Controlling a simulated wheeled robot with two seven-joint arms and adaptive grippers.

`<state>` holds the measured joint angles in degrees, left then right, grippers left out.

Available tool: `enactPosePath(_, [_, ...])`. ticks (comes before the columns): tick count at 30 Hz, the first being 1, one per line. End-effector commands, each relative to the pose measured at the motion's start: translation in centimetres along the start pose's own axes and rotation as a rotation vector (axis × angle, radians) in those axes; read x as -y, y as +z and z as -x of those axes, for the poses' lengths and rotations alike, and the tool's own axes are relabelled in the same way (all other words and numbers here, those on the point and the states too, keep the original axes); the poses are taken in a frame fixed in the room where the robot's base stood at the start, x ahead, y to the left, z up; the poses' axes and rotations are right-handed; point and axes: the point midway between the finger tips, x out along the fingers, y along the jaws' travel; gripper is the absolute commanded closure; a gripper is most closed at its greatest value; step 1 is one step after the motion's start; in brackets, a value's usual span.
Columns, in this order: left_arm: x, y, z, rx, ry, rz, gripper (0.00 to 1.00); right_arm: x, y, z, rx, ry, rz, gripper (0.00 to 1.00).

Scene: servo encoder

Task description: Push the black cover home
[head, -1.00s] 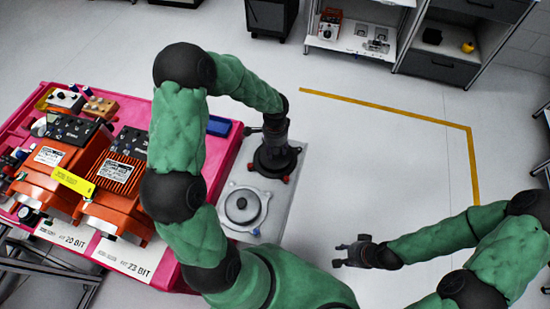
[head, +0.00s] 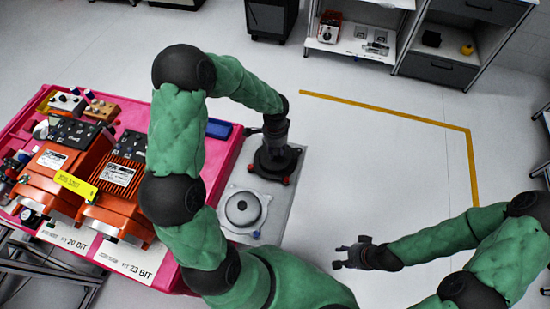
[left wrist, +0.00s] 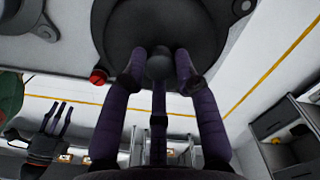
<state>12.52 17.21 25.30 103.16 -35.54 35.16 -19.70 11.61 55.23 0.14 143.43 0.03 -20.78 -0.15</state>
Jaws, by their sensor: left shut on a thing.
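The black cover (head: 276,165) is a dark round piece with a central knob. It sits at the far end of the grey plate (head: 222,232), with small red parts at its rim. It also shows in the left wrist view (left wrist: 205,25). My left gripper (head: 275,128) is directly above it, pointing down. In the left wrist view its fingers (left wrist: 160,68) are shut around the knob. Whether a gap is left under the cover is hidden. My right gripper (head: 352,254) hangs empty over the floor, its fingers looking apart.
A round metal part with a dark centre (head: 243,208) sits nearer on the same plate. The pink table (head: 180,250) carries orange units (head: 112,180), a yellow label and a blue block (head: 219,128). Shelves (head: 345,48) stand at the back. Floor to the right is clear.

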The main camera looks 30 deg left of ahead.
Motion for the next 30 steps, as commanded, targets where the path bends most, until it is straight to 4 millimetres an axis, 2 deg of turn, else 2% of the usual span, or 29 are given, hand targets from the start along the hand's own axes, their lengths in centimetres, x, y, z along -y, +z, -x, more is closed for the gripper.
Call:
enactPosePath(1, [0.1,-0.1,0.9,-0.002,-0.002,0.0,1.0,0.2,0.0,0.7,0.0,0.0,0.0,0.6])
enactPosePath(18, [0.1,0.0,5.6,-0.001,-0.002,0.001,1.0,1.4,0.1,4.0,0.0,0.0,0.0,0.6])
enactPosePath(30, [-0.1,-0.2,5.6,-0.001,-0.001,0.009,1.0,1.4,0.1,3.9,0.0,0.0,0.0,0.6])
